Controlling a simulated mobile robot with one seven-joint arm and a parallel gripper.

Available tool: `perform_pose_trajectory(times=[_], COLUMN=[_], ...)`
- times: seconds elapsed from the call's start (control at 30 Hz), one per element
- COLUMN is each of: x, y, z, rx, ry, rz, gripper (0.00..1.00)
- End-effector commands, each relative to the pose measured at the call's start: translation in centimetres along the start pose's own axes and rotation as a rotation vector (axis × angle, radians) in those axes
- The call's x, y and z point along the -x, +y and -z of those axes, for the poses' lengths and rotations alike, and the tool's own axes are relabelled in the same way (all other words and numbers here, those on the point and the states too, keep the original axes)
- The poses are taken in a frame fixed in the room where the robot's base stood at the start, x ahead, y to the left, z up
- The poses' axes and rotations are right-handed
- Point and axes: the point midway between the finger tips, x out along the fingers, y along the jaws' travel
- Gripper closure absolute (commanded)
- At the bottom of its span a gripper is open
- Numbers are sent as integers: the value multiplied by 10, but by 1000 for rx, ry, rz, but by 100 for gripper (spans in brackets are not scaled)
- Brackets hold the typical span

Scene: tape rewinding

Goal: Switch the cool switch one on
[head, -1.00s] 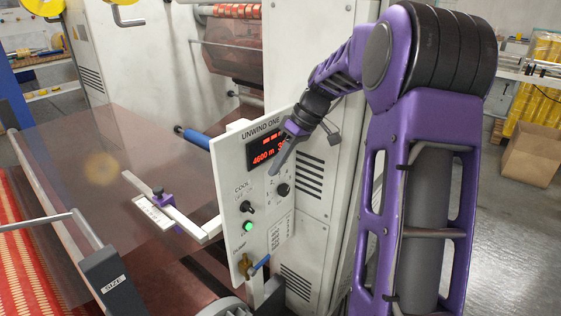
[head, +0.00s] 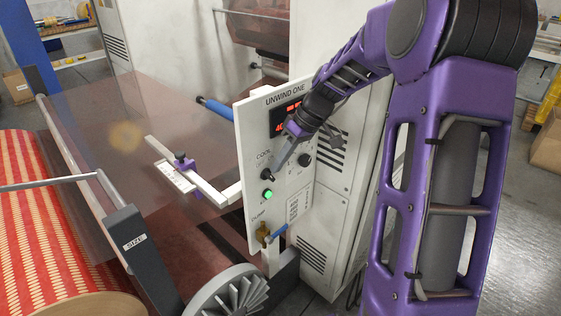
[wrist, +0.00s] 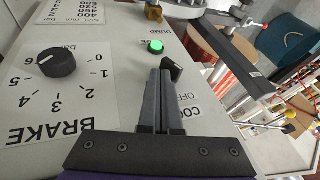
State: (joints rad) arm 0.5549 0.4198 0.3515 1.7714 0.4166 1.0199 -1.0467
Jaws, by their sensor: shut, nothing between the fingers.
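The white UNWIND ONE panel (head: 256,135) stands upright in the middle of the head view. Its cool switch (head: 267,175), a small black knob, sits under the COOL label and above a lit green button (head: 267,194). My gripper (head: 274,169) is shut and empty, its fingertips right at the cool switch. In the wrist view the shut fingers (wrist: 160,76) point at the black cool switch (wrist: 173,68), whose near side is partly hidden by them. I cannot tell whether they touch it. The green button (wrist: 155,46) lies just beyond. The COOL and OFF lettering is partly covered.
The brake knob (wrist: 57,62) is close beside my fingers; it also shows in the head view (head: 304,160). Below the button are a brass valve with a blue handle (head: 278,233) and a grey ribbed wheel (head: 238,294). A white bracket arm (head: 185,170) reaches left.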

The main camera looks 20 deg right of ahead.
Motion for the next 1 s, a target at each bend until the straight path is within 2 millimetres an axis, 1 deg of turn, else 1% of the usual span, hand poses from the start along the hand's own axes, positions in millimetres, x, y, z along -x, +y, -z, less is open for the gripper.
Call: perform_pose_trajectory(times=[0.67,0.87,1.0], x=[-6,-9,-11], y=[-1,1,3], z=[-2,-3,-4], rx=[-37,-65,-99], ry=[13,22,34], rz=[110,192,290], gripper=[100,100,100])
